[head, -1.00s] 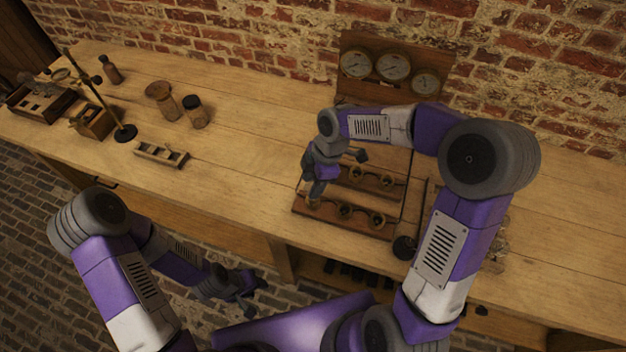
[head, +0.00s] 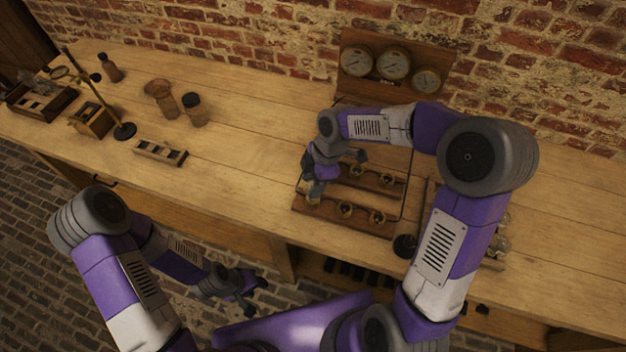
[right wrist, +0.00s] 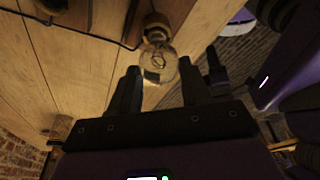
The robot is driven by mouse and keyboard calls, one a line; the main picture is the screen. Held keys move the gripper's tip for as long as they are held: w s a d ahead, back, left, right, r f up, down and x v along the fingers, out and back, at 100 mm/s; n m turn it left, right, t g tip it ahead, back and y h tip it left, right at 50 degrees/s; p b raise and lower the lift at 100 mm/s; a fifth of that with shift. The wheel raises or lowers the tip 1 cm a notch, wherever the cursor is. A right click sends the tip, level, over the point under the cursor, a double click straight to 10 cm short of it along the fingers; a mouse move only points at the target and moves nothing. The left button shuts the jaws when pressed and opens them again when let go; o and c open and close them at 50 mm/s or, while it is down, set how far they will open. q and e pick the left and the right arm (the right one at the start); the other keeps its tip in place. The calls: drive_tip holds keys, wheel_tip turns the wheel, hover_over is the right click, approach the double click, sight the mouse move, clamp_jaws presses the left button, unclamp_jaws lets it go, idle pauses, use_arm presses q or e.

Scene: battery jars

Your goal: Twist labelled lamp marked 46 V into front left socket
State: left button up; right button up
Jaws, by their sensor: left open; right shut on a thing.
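My right gripper (head: 314,190) is over the left end of the front row of the wooden socket board (head: 375,232). In the right wrist view it is shut on a clear glass lamp (right wrist: 159,64), held between its fingertips. The lamp's base end meets or lies right by a brass socket (right wrist: 155,24); I cannot tell how deep it sits. The 46 V label is not readable. My left gripper (head: 253,291) is open and empty, low in front of the bench.
Other front-row sockets (head: 377,217) lie to the right, with a back row (head: 386,180) behind. Gauges (head: 393,63) stand at the back. Glass lamps (head: 503,244) lie right of my right arm. Jars (head: 193,109), a stand (head: 124,131) and a small rack (head: 160,151) occupy the left.

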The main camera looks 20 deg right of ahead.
drive_tip(key=m+b, duration=0.1)
drive_tip(key=m, duration=0.1)
drive_tip(key=shift+f+m+t+b, duration=0.1)
drive_tip(key=shift+m+t+b, duration=0.2)
drive_tip(key=shift+m+t, duration=0.1)
drive_tip(key=m+b, duration=0.1)
drive_tip(key=m, duration=0.1)
drive_tip(key=shift+m+t, duration=0.3)
drive_tip(key=shift+m, duration=0.5)
drive_tip(key=shift+b, duration=0.3)
drive_tip(key=m+t+h+b, duration=0.1)
drive_tip(key=m, duration=0.2)
drive_tip(key=shift+b, duration=0.35)
drive_tip(key=m+b, duration=0.1)
drive_tip(key=m, duration=0.1)
drive_tip(key=shift+s+m+h+b, duration=0.1)
drive_tip(key=shift+m+h+b, duration=0.2)
drive_tip(key=shift+m, duration=0.4)
